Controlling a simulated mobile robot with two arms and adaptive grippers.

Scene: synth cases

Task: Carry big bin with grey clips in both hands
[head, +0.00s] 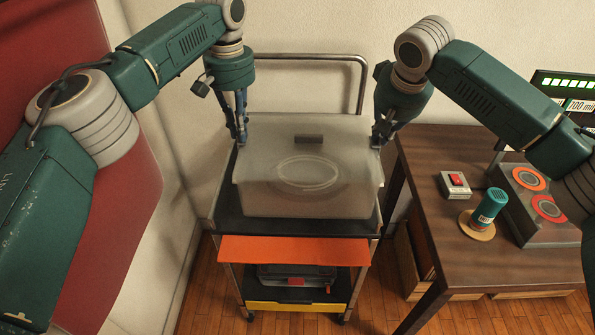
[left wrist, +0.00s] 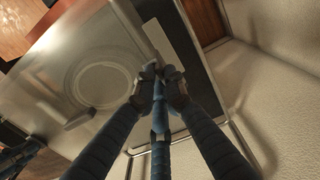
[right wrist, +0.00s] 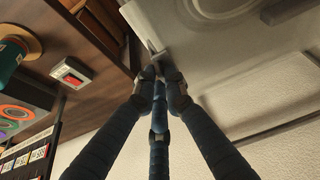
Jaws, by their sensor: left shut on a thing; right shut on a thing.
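The big bin (head: 270,196) is pale and translucent, with a closed lid that has an oval ring and a small dark grip. It is on or just over the cart's top shelf; I cannot tell if it touches. My left gripper (head: 241,138) is shut on the bin's left side, at a light grey clip (left wrist: 158,42) in the left wrist view. My right gripper (head: 378,138) is shut on the bin's right side, at a pale clip (right wrist: 139,22) in the right wrist view. The fingers partly hide both clips. The bin looks about level.
The cart (head: 228,216) has a rail behind the bin and an orange front panel. A dark wooden table (head: 440,235) stands close on the right, bearing a red-switch box (head: 456,185), a teal cylinder (head: 490,206) and a device. Walls are behind and left; wooden floor shows in front.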

